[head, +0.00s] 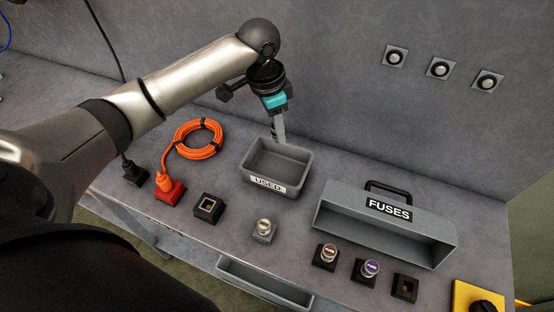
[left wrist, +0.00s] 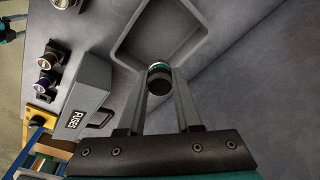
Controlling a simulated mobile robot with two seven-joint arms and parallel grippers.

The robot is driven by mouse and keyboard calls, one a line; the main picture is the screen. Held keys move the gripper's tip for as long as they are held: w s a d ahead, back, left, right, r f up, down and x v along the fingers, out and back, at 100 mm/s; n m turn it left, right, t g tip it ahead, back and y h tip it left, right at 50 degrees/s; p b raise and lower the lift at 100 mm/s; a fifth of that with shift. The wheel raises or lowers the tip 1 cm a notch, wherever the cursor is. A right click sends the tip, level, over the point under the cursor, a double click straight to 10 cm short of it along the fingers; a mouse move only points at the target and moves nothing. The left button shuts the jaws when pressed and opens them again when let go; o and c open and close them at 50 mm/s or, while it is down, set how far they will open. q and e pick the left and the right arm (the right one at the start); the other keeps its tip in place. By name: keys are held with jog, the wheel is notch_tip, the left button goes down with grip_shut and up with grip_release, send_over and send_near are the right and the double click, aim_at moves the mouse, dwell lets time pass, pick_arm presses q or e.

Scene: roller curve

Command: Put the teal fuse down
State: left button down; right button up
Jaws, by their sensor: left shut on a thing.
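My left gripper (head: 277,136) points down at the back rim of the grey bin marked USED (head: 264,181). In the left wrist view its two fingers are shut on a small round fuse (left wrist: 159,79) with a teal band and a dark end. The fuse shows against the bin's rim and floor (left wrist: 160,35) there; its exact height over the bin is unclear. In the head view the fuse is hidden or too small to make out.
A grey FUSES box (head: 391,232) with a black handle stands to the right. In front are a pale-topped fuse (head: 264,229), two fuses in black holders (head: 370,268), and empty-looking black sockets (head: 208,207). An orange cable coil (head: 193,139) lies left of the bin.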

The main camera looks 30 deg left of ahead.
pick_arm(q)
notch_tip(320, 180, down, 8)
jog(key=shift+f+b, duration=0.1)
jog(key=shift+b, duration=0.25)
notch_tip(320, 180, down, 3)
jog(key=shift+f, duration=0.15)
jog(key=shift+f, duration=0.1)
jog(key=shift+f, duration=0.5)
jog(key=c, duration=0.6)
grip_release()
jog(key=r, duration=0.4)
jog(key=s+r, duration=0.1)
jog(key=r, duration=0.3)
jog(key=a+r+p, duration=0.1)
jog(key=r, duration=0.4)
jog(key=shift+s+a, duration=0.1)
jog(key=shift+s, duration=0.05)
